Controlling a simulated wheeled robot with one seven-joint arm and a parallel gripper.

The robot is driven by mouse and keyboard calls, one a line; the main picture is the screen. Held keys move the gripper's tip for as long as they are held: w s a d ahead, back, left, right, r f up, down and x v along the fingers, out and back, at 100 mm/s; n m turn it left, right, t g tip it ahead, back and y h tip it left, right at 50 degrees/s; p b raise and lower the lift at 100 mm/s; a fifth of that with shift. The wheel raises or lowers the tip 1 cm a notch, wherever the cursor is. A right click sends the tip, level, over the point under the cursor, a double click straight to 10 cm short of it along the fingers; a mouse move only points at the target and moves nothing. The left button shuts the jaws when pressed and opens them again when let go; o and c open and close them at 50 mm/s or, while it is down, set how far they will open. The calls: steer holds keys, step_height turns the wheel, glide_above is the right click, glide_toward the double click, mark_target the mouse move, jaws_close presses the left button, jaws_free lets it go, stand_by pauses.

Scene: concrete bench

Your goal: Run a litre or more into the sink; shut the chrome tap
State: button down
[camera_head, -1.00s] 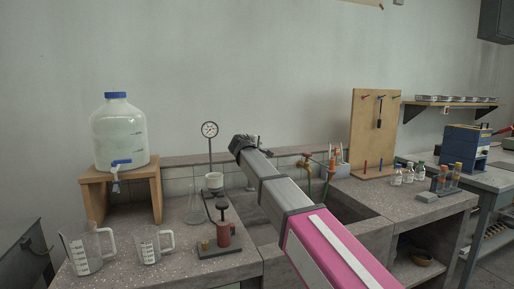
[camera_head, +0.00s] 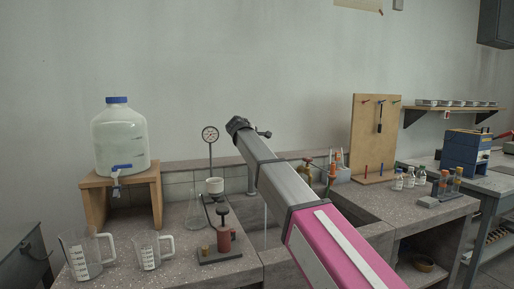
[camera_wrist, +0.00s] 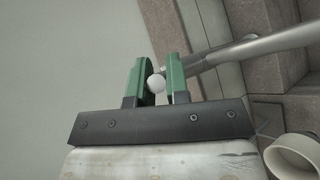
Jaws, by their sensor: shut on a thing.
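In the wrist view my gripper (camera_wrist: 160,64) has its two green fingers closed around a small white ball knob (camera_wrist: 155,84). The chrome tap's pipe (camera_wrist: 255,47) runs from beside the fingers to the right. In the head view my arm reaches over the sink (camera_head: 352,212) and hides most of the tap and part of the basin; the fingers are too hidden there to judge. A thin pale vertical streak (camera_head: 265,228), which looks like running water, shows left of my arm over the basin. The water level is not visible.
Brass and red taps (camera_head: 333,170) and a pegboard (camera_head: 362,140) stand to the right.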

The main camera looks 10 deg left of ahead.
steer(key=shift+w+a+r+n+g+h, duration=0.35)
steer(key=shift+w+r+n+g, duration=0.15)
steer(key=shift+r+g, duration=0.15)
steer(key=c, duration=1.1)
jaws_free()
steer(key=v, duration=1)
steer(key=shift+s+r, duration=0.25)
steer(key=shift+s, duration=0.05)
steer(key=shift+a, duration=0.1)
